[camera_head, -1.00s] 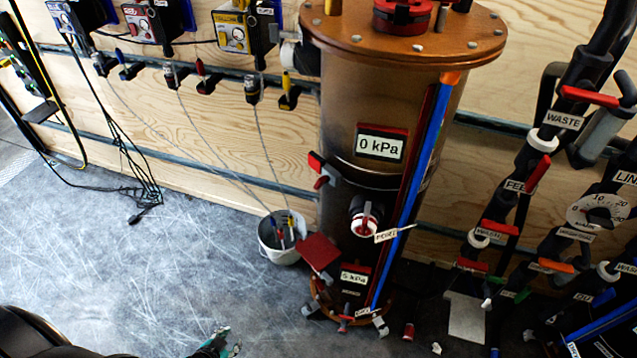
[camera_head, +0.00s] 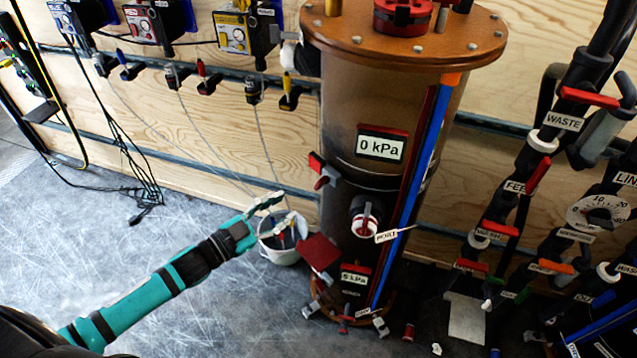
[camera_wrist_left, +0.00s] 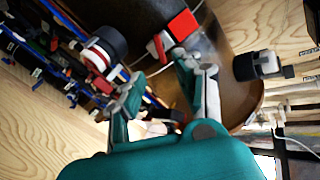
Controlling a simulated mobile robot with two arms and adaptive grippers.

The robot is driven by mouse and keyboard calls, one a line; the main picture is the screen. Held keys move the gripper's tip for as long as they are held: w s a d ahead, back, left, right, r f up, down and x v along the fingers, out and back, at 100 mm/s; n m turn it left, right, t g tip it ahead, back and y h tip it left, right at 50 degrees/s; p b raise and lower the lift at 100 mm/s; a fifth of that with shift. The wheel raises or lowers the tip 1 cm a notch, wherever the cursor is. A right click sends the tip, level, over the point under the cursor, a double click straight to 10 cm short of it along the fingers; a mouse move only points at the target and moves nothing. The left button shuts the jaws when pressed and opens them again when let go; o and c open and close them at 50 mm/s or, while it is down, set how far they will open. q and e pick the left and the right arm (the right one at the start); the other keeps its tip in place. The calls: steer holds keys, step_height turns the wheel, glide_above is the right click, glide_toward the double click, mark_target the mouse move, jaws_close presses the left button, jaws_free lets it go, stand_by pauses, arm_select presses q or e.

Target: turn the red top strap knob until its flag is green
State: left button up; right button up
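The top strap knob (camera_head: 325,181) is a small grey and red handle on the left side of the brown tank (camera_head: 372,100). Its red flag (camera_head: 317,162) sits just above it. In the left wrist view a red square flag (camera_wrist_left: 183,25) and a grey and red knob (camera_wrist_left: 158,46) appear ahead, beyond the fingertips; these look like the same pair. My left gripper (camera_head: 279,212) reaches in from the lower left, below and left of the knob, with its fingers apart and empty. In the wrist view the open fingers (camera_wrist_left: 160,84) point towards the knob without touching it. My right gripper is not in view.
A white bucket (camera_head: 281,256) stands behind my left gripper. A larger red plate (camera_head: 318,252) and the white and red port valve (camera_head: 365,217) are lower on the tank. Labelled pipes with red handles (camera_head: 590,97) fill the right. Open grey floor lies left.

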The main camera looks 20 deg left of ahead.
mark_target(317, 186)
arm_select(q)
steer(key=x, duration=1.1)
steer(key=shift+w+d+p, duration=0.1)
steer(key=shift+w+p, duration=0.15)
steer(key=shift+p, duration=0.15)
steer(key=shift+c, duration=0.4)
jaws_close()
